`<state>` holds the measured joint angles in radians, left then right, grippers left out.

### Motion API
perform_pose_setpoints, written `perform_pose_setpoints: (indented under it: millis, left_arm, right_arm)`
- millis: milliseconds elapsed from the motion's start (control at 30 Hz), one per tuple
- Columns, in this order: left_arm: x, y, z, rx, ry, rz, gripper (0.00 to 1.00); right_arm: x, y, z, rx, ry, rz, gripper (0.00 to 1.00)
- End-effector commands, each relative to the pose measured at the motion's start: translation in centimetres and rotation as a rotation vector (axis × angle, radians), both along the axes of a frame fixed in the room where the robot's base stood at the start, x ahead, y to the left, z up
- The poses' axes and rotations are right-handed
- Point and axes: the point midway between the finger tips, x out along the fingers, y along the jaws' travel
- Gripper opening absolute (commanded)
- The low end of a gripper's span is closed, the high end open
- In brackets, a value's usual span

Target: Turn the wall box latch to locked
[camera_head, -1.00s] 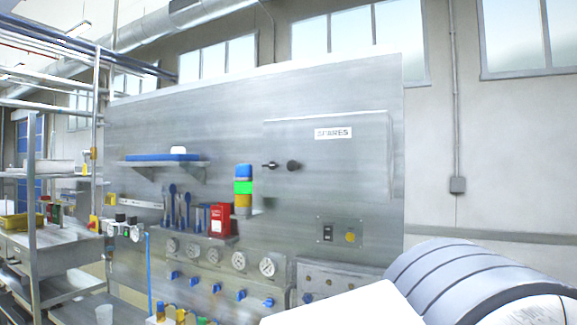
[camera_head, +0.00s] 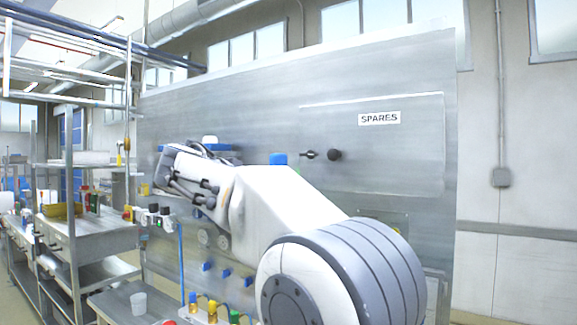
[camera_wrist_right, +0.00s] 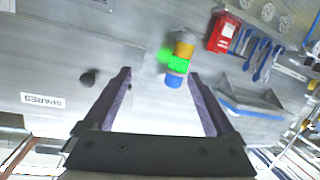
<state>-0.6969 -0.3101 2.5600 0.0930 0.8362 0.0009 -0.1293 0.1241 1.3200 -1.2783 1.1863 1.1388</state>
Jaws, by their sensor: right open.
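The wall box (camera_head: 385,150) is a flat grey door labelled SPARES on the metal wall panel. A small dark latch (camera_head: 309,154) shows at its left edge, beside a round black knob (camera_head: 334,155). The latch seems to point sideways; its exact setting is too small to tell. In the right wrist view the box is upside down at left, with the knob (camera_wrist_right: 87,79) clear and the latch not distinct. My right gripper (camera_wrist_right: 160,75) is open and empty, apart from the panel. In the head view it is left of the box. My left gripper is not in view.
Shelves with a yellow bin (camera_head: 62,210) stand far left.

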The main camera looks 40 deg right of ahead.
Motion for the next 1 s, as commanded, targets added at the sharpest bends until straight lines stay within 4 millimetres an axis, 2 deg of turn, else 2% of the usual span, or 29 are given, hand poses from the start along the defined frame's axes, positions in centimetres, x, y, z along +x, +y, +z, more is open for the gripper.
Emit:
perform_pose_setpoints:
  millis: [33,100,200,267,367,733,1000]
  left_arm:
    - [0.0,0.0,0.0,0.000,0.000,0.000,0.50]
    - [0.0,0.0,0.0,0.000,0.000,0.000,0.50]
    - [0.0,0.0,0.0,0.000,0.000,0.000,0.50]
    - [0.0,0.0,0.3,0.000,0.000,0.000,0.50]
    - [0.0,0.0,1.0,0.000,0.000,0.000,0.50]
    - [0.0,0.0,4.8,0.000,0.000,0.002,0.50]
    - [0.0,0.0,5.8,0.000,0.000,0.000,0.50]
  right_arm:
    - [-0.3,-1.9,2.5,-0.030,-0.086,-0.065,0.90]
    - [-0.9,-3.6,5.0,-0.064,-0.178,-0.127,0.90]
    - [-1.7,-5.0,7.1,-0.095,-0.255,-0.177,0.90]
    - [-1.7,-5.5,7.7,-0.104,-0.273,-0.190,0.90]
    - [-1.4,-6.6,8.1,-0.107,-0.280,-0.195,0.90]
    - [1.1,-12.7,8.1,-0.104,-0.275,-0.192,0.90]
    - [2.1,-14.7,7.8,-0.105,-0.277,-0.188,0.90]
